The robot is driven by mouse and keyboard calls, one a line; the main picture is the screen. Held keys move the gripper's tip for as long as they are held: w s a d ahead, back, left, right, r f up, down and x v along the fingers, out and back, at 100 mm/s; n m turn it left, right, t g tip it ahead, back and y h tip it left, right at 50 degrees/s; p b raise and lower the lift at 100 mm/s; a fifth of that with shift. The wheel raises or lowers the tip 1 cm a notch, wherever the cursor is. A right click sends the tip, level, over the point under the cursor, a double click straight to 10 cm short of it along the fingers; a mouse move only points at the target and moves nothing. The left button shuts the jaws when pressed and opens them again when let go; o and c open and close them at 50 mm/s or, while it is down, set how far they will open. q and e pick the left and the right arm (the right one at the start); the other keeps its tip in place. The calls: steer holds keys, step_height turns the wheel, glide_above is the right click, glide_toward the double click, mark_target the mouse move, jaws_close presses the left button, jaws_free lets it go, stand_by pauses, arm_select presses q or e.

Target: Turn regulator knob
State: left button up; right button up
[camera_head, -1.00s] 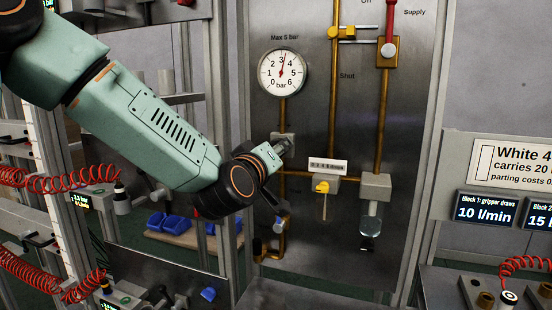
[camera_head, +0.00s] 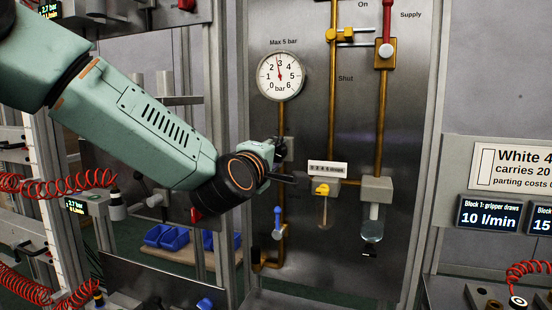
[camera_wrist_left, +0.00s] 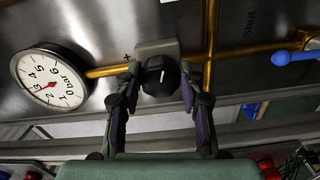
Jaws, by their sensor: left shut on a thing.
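The regulator knob (camera_wrist_left: 162,76) is black with a white mark and sits on a grey regulator block (camera_head: 289,150) on the steel panel. My left gripper (camera_head: 283,164) is shut on the knob, with a finger on each side of it in the left wrist view. The head view hides most of the knob behind the gripper. The round pressure gauge (camera_head: 281,76), labelled "Max 5 bar", is above the regulator; its red needle points nearly straight up, just under 3. It also shows in the left wrist view (camera_wrist_left: 47,79). My right gripper is not in view.
Below the regulator is a blue lever valve (camera_head: 277,222). To the right are a yellow valve (camera_head: 322,189), a glass bowl (camera_head: 372,225) and a red-handled supply valve (camera_head: 387,20). Brass pipes join them. Red coiled hoses (camera_head: 65,183) hang at the left.

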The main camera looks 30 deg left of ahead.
arm_select(q)
steer(key=shift+n, duration=0.3)
steer(key=o, duration=1.2)
steer(key=shift+s+a, duration=0.1)
steer(key=shift+s, duration=0.05)
